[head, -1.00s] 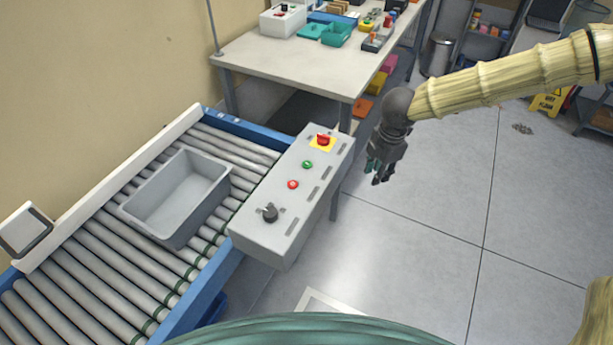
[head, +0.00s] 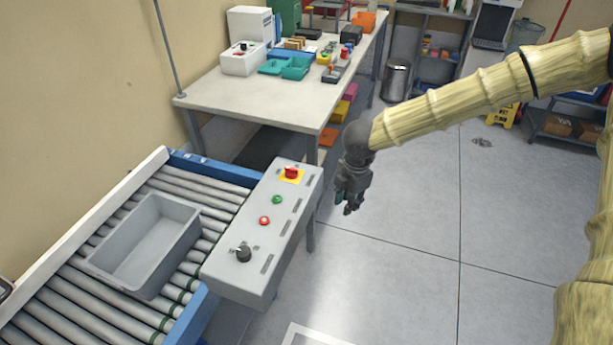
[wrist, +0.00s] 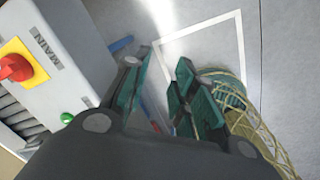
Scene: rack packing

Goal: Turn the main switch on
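The main switch (head: 291,173) is a red knob on a yellow plate at the far end of the grey control box (head: 232,279). In the wrist view the red knob (wrist: 15,68) is at the left edge, beside the label "MAIN" (wrist: 46,47). The way the knob is set cannot be told. My gripper (head: 347,205) hangs in the air to the right of the box, apart from the switch. In the wrist view its two dark green fingers (wrist: 158,75) are apart with nothing between them.
The box also bears a green button (head: 277,199), a red button (head: 264,221) and a black selector knob (head: 243,254). A grey bin (head: 112,278) sits on the roller conveyor (head: 52,322) to the left. A cluttered table (head: 225,98) stands behind. The floor to the right is open.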

